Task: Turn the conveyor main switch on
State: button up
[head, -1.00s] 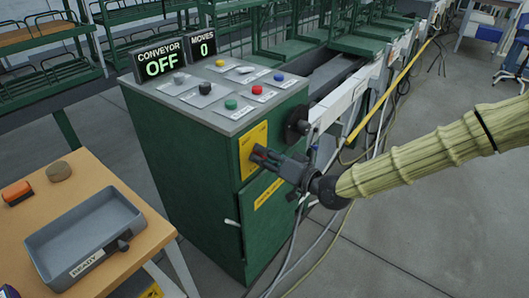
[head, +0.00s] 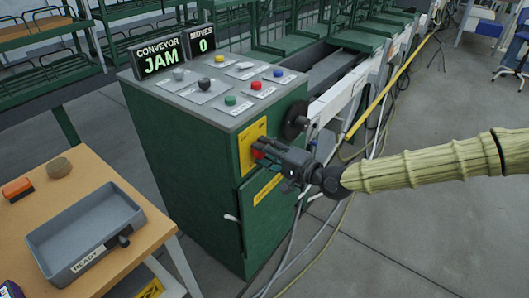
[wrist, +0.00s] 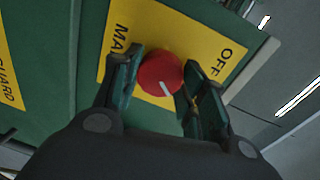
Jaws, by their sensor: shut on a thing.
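The conveyor main switch is a red round knob (wrist: 160,73) with a white pointer line, on a yellow plate (wrist: 188,37) on the side of the green control cabinet (head: 195,175). The knob also shows in the head view (head: 257,153). My gripper (head: 262,154) is at the knob, and in the wrist view my gripper (wrist: 155,80) has one finger on each side of it, shut on it. "OFF" and part of a word starting "MA" are readable on the plate. The display (head: 159,56) reads "CONVEYOR JAM", and the moves display (head: 202,39) reads 0.
Several coloured buttons sit on the cabinet top (head: 215,112). A black round part (head: 296,120) sticks out beside the yellow plate. A wooden table (head: 150,222) with a grey "READY" tray (head: 130,222) stands at left.

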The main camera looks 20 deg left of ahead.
jog(key=shift+w, duration=0.1)
dwell(0.3)
jog(key=o, duration=1)
jog(key=shift+o, duration=0.2)
jog(key=v, duration=1.2)
